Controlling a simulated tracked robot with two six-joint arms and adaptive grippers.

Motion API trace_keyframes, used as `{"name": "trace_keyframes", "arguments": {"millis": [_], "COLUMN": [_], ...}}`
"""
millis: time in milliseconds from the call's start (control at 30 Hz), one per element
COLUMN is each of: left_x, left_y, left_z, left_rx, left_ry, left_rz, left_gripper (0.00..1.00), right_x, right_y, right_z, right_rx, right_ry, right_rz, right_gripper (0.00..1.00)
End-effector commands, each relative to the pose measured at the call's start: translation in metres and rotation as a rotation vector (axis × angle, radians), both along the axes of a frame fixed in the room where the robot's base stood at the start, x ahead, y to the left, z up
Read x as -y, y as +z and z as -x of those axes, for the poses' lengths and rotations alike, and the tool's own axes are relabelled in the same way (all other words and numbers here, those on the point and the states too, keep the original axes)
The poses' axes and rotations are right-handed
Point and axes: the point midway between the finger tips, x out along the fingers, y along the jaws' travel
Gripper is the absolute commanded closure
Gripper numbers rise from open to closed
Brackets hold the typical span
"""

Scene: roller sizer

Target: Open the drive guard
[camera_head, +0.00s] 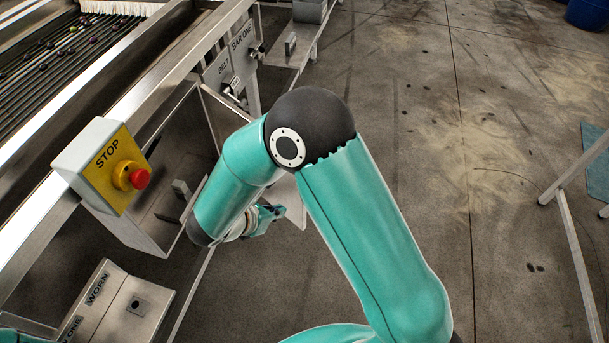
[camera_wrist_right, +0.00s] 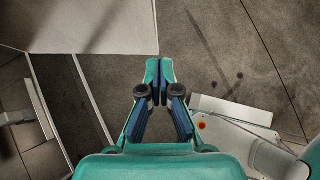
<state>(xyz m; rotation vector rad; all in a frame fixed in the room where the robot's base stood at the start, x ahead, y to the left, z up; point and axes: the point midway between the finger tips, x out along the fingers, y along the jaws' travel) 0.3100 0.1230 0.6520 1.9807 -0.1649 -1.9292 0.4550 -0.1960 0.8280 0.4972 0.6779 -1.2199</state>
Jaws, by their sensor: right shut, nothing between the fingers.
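The drive guard, a grey sheet-metal panel (camera_head: 224,112), stands swung out from the machine's side below the frame rail. Its lower outer corner shows beside my right gripper (camera_head: 264,218), and my forearm hides much of its middle. In the right wrist view the panel (camera_wrist_right: 95,27) fills the upper left, with its edge just beyond the fingertips. My right gripper (camera_wrist_right: 157,82) is shut and empty close to that edge; whether it touches is unclear. The drive bay (camera_head: 160,215) behind the guard is exposed, with a small grey block inside. My left gripper is out of view.
A yellow STOP box (camera_head: 105,165) with a red button juts out above the bay. A tray labelled WORN (camera_head: 120,305) lies at bottom left. BELT and BAR ONE switches (camera_head: 235,60) are on the frame beyond. The concrete floor (camera_head: 440,150) to the right is largely clear.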

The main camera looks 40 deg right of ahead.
Motion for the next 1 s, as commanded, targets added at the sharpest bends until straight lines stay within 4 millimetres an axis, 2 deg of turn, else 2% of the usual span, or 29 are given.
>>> {"name": "trace_keyframes", "arguments": {"millis": [33,133,267,667,800,1000], "left_x": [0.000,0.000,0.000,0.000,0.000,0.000], "left_y": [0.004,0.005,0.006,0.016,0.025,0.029], "left_z": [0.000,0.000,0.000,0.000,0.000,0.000], "left_rx": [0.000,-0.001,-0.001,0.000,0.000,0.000], "left_ry": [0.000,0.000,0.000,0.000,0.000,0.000], "left_rz": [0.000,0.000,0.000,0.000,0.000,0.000], "left_gripper": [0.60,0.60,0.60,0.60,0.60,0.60], "right_x": [0.001,0.005,0.017,0.073,0.093,0.108], "right_y": [0.011,0.014,0.003,-0.050,-0.048,-0.049], "right_z": [-0.006,-0.012,-0.015,-0.032,-0.039,-0.044], "right_rx": [0.014,0.025,0.023,0.021,0.024,0.025], "right_ry": [0.021,0.035,0.033,0.029,0.029,0.032], "right_rz": [0.027,0.053,0.052,0.049,0.049,0.049], "right_gripper": [1.00,1.00,1.00,1.00,1.00,1.00]}}
